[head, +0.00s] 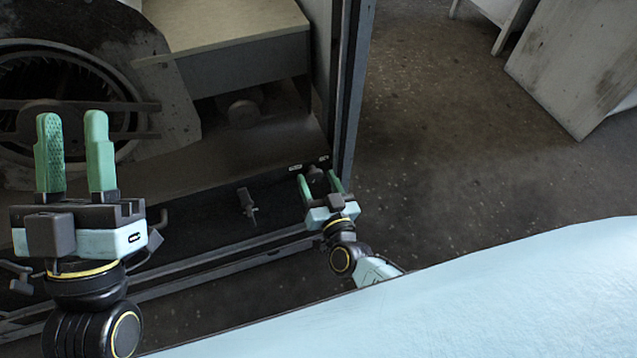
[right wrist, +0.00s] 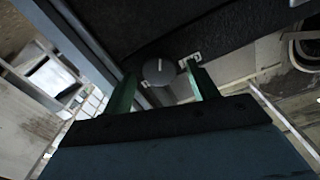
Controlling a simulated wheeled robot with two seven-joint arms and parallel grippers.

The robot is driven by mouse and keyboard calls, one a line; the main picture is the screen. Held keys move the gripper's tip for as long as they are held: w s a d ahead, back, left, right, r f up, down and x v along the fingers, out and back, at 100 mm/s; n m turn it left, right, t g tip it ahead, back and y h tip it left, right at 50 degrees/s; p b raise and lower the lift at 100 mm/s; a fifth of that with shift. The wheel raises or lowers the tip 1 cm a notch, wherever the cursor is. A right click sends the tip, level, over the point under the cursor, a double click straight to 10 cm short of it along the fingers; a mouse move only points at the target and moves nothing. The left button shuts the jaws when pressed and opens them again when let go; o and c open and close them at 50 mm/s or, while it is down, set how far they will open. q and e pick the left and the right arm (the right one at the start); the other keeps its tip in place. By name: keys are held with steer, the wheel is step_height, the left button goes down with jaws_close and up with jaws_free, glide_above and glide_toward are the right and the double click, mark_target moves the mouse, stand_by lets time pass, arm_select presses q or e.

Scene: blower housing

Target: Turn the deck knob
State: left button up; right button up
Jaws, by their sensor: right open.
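The deck knob (right wrist: 158,70) shows in the right wrist view as a round dark grey cap with a short pale mark on its face. In the head view the knob (head: 315,174) is small, at the right end of the dark deck panel near the post. My right gripper (head: 318,178) is open at the knob. In the right wrist view its green fingers (right wrist: 160,74) stand on either side of the knob, with a gap visible; I cannot tell whether either touches it. My left gripper (head: 72,122) is open and empty, fingers up, at the left of the head view.
The blower housing (head: 165,85) with its round fan opening fills the upper left. A dark upright post (head: 350,90) stands just right of the knob. A small lever-like fitting (head: 247,205) is on the panel left of my right gripper. Open floor (head: 440,150) lies to the right.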

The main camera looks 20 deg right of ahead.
steer(key=c, duration=1)
